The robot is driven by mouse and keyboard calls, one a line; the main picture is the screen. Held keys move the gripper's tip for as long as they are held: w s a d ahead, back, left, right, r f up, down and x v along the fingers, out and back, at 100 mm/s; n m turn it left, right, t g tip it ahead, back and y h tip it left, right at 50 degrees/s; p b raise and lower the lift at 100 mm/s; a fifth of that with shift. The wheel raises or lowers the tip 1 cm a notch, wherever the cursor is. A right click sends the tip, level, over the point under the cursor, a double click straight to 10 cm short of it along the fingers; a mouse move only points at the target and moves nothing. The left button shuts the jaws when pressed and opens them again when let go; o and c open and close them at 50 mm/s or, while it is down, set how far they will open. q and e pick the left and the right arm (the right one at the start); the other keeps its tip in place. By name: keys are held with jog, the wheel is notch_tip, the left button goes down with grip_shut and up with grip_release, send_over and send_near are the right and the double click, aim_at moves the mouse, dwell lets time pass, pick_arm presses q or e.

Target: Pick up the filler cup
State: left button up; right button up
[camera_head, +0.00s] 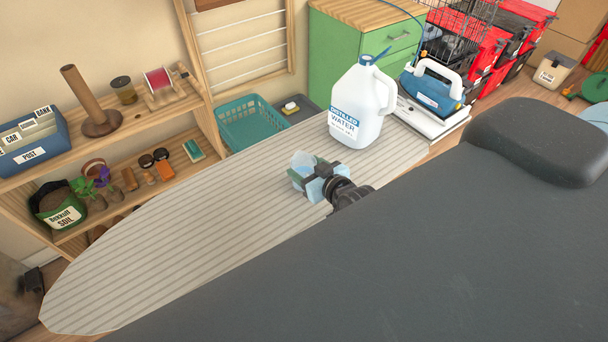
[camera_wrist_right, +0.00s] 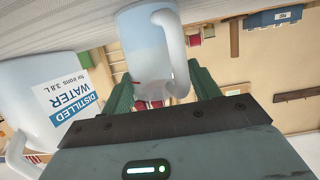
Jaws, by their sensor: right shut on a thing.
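The filler cup (camera_head: 302,164) is small, pale blue and translucent, over the middle of the striped ironing board (camera_head: 170,245). My right gripper (camera_head: 318,182) is shut on it, and the dark fingers hide part of the cup. In the right wrist view the cup (camera_wrist_right: 146,48) shows upside down in the picture, with its curved handle between the green fingers (camera_wrist_right: 163,92). I cannot tell whether the cup's base touches the board. My left gripper is not in view.
A white distilled water jug (camera_head: 358,105) stands on the board just behind the cup; it also shows in the right wrist view (camera_wrist_right: 38,100). A blue iron (camera_head: 437,86) sits beyond it. A teal basket (camera_head: 252,122) lies behind the board, whose left part is clear.

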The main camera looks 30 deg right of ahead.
jog(key=shift+r, duration=0.15)
